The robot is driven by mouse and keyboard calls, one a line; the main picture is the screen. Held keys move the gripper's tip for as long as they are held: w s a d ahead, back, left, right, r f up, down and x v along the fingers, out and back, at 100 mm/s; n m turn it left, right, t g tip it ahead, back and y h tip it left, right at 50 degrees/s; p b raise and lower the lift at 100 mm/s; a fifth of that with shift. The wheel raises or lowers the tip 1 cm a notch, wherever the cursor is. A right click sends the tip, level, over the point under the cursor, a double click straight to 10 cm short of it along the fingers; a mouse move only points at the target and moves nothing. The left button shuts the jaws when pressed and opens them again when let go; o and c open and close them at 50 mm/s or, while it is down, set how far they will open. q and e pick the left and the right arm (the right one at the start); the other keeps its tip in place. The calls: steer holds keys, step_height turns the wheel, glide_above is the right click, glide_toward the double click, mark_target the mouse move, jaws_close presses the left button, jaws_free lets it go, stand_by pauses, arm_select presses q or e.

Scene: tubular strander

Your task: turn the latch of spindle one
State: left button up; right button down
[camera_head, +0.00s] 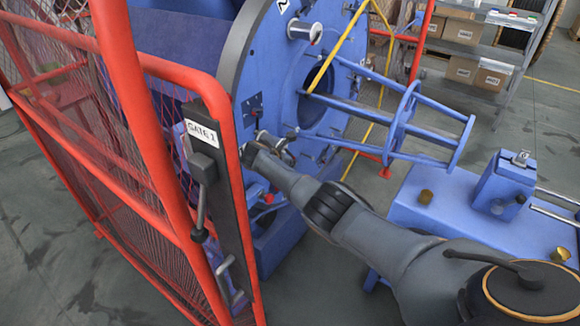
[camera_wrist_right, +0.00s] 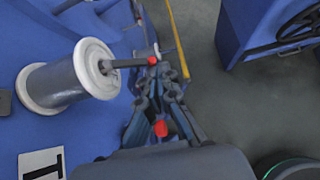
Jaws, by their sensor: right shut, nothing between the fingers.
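A spool (camera_wrist_right: 62,84) with white flanges sits on a spindle on the blue machine face in the right wrist view. A dark latch bar (camera_wrist_right: 128,66) with a red end sticks out from the spool's centre. My right gripper (camera_wrist_right: 150,52) is shut and empty, with its fingertips close beside the red end; I cannot tell whether they touch. A white plate with a black "1" (camera_wrist_right: 40,165) is on the face below the spool. In the head view my right gripper (camera_head: 254,152) is at the drum's front; the latch is not clear there. My left gripper is not in view.
The red mesh gate marked GATE 1 (camera_head: 201,133) stands close left of the right gripper. The blue drum (camera_head: 262,55) with a plate marked 2 and a blue cage frame (camera_head: 400,115) rise behind it. Yellow bars (camera_head: 335,55) cross there. Shelves with boxes stand far right.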

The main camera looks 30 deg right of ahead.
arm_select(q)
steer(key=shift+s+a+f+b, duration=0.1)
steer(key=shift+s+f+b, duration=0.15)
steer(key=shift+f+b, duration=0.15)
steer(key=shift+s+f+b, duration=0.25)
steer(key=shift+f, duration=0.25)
arm_select(e)
steer(key=shift+s+r+n+g+h, duration=0.1)
steer(key=shift+r+n+g+h, duration=0.3)
steer(key=shift+n+g, duration=0.15)
steer(key=shift+d+r, duration=0.1)
steer(key=shift+r, duration=0.15)
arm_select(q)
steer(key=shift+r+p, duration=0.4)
arm_select(e)
steer(key=shift+r, duration=0.35)
